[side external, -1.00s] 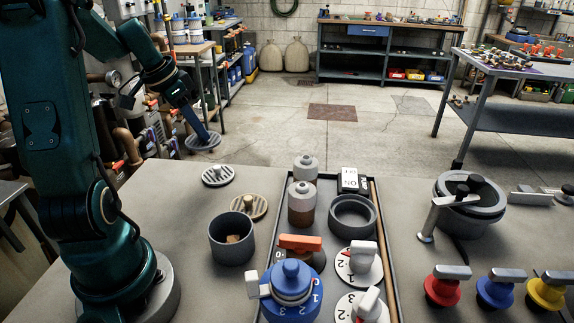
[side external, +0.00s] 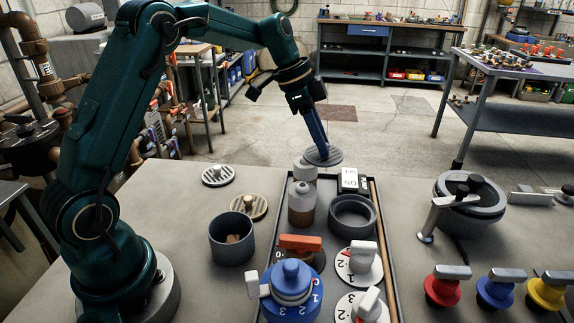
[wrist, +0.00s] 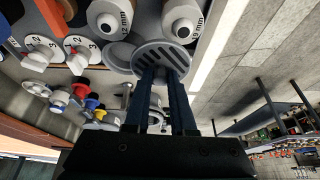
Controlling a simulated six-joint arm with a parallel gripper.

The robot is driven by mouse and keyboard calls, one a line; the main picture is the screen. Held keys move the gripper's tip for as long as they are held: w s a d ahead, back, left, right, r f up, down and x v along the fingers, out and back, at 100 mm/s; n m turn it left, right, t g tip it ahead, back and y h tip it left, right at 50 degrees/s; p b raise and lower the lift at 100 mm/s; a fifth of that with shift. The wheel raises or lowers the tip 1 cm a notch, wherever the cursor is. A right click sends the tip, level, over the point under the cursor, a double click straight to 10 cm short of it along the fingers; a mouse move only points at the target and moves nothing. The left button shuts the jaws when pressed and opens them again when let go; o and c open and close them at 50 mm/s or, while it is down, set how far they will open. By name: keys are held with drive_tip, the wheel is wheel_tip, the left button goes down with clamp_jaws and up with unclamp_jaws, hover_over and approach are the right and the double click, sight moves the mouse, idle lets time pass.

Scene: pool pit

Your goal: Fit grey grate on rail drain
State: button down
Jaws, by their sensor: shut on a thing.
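The grey grate (side external: 331,158) is a round slotted disc. My gripper (side external: 320,144) is shut on it from above and holds it in the air, beyond the far end of the tray in the side view. In the wrist view the grate (wrist: 172,58) sits at the fingertips with its slots showing. A dark grey open ring (side external: 352,229), which looks like the rail drain, stands in the tray nearer the camera, apart from the grate. In the wrist view a grey round rim (wrist: 117,58) shows partly behind the grate. The grip point itself is partly hidden by the fingers.
Two bottles (side external: 301,213) stand close by the grate in the tray (side external: 394,270). A white grate (side external: 218,175) and a tan grate (side external: 254,207) lie left. A grey cup (side external: 231,249), valve knobs (side external: 359,265) and a lever fitting (side external: 470,212) stand around.

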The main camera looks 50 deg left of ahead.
drive_tip(key=shift+d+f+m+g+h, duration=0.2)
drive_tip(key=shift+d+f+m, duration=0.25)
drive_tip(key=shift+d+f, duration=0.85)
drive_tip(key=shift+d+f+m+g+h, duration=0.15)
drive_tip(key=shift+d+f+m, duration=0.4)
drive_tip(key=shift+d, duration=1.3)
drive_tip(key=shift+d+f+m+g+h, duration=0.1)
drive_tip(key=shift+d+f+m+g, duration=0.25)
drive_tip(key=shift+d+f, duration=0.95)
drive_tip(key=shift+d, duration=0.3)
drive_tip(key=shift+f, duration=0.45)
drive_tip(key=shift+f, duration=0.4)
drive_tip(key=c, duration=0.5)
unclamp_jaws()
drive_tip(key=shift+r, duration=0.1)
drive_tip(key=shift+r, duration=2.45)
